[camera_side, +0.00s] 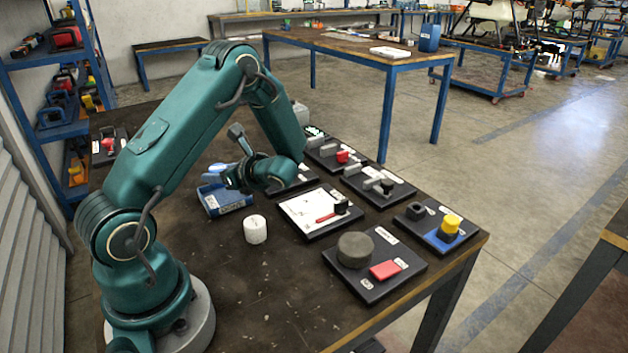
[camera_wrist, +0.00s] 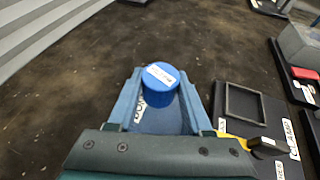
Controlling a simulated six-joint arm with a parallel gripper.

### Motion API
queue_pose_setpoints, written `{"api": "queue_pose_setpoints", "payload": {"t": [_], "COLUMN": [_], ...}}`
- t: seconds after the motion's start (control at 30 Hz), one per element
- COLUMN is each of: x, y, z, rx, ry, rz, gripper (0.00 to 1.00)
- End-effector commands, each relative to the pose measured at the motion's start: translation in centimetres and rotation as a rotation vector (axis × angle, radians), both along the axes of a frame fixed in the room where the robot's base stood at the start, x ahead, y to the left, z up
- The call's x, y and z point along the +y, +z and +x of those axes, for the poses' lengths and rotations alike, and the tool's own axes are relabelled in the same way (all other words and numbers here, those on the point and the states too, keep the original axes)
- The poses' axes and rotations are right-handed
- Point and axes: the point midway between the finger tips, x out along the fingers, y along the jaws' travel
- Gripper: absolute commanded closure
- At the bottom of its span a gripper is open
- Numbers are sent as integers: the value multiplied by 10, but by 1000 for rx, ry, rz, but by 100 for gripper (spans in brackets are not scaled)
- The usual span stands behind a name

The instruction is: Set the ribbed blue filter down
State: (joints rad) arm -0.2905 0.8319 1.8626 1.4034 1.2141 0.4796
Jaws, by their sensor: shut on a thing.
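The blue filter (camera_wrist: 158,92) is a short cylinder with a white label on its top. Its ribs are too small to make out. My gripper (camera_wrist: 160,82) is shut on it, with a finger at either side. A blue tray with a white label (camera_side: 226,203) is on the table in the side view, just below my gripper (camera_side: 228,178). The filter (camera_side: 218,168) shows there as a small blue and white shape above the tray.
A white cylinder (camera_side: 255,229) stands near the tray. A white board with a red marker (camera_side: 318,207) lies to its right. A black board (camera_side: 372,292) with a grey round block and red block is nearer the front. The table's near left area is bare.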

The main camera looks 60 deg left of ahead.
Motion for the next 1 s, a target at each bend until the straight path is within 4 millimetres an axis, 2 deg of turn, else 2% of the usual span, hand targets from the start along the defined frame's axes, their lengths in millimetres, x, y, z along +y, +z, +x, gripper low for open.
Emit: {"api": "queue_pose_setpoints", "payload": {"t": [0.13,0.43,0.87,0.9,0.93,1.0], "x": [-1,0,0,0,0,0], "y": [-7,-39,-45,-45,-45,-45], "z": [3,2,2,2,2,2], "rx": [3,3,1,0,0,0], "ry": [0,-1,0,0,0,0], "rz": [-1,0,0,0,0,0], "gripper": [100,100,100,43,37,37]}}
